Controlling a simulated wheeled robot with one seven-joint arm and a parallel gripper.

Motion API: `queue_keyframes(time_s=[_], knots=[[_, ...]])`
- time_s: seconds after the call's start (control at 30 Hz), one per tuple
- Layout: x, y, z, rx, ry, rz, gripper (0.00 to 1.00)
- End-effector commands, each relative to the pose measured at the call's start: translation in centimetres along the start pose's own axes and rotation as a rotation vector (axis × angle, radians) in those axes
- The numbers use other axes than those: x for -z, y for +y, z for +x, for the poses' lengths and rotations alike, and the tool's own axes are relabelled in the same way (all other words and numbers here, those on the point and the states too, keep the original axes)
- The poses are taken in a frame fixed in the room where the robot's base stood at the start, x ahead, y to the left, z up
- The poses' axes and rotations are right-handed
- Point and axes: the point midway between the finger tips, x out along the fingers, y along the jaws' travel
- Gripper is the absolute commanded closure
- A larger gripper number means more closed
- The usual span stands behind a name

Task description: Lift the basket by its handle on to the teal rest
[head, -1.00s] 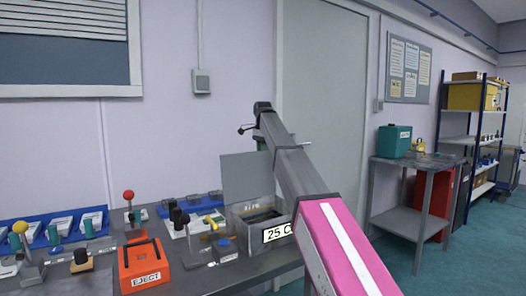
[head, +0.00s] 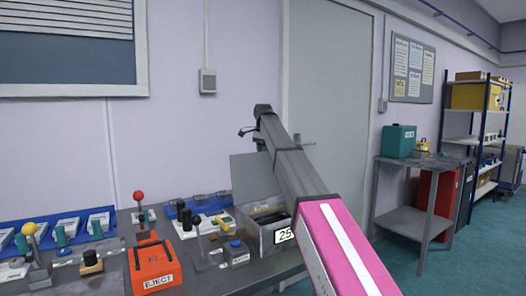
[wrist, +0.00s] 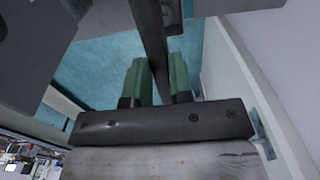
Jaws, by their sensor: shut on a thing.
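My gripper (wrist: 158,82) has two green fingers, shut on a dark upright bar (wrist: 152,38) that looks like the basket's handle. The bar runs up to the top edge of the wrist view, beside a grey plate (wrist: 171,12). The basket's body cannot be made out. I cannot pick out the teal rest for certain.
The box's raised lid (head: 254,178) stands behind it. Left on the bench are an orange EJECT block (head: 153,266), a red-knobbed lever (head: 139,197) and blue trays (head: 66,229). A side table (head: 415,163) with a teal case (head: 398,141) stands right, past open floor.

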Motion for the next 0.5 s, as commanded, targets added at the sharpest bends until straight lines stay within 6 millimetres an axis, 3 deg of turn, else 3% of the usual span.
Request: queue_keyframes(time_s=[0.5], knots=[[0.0, 0.1, 4.0, 0.000, 0.000, 0.000, 1.00]])
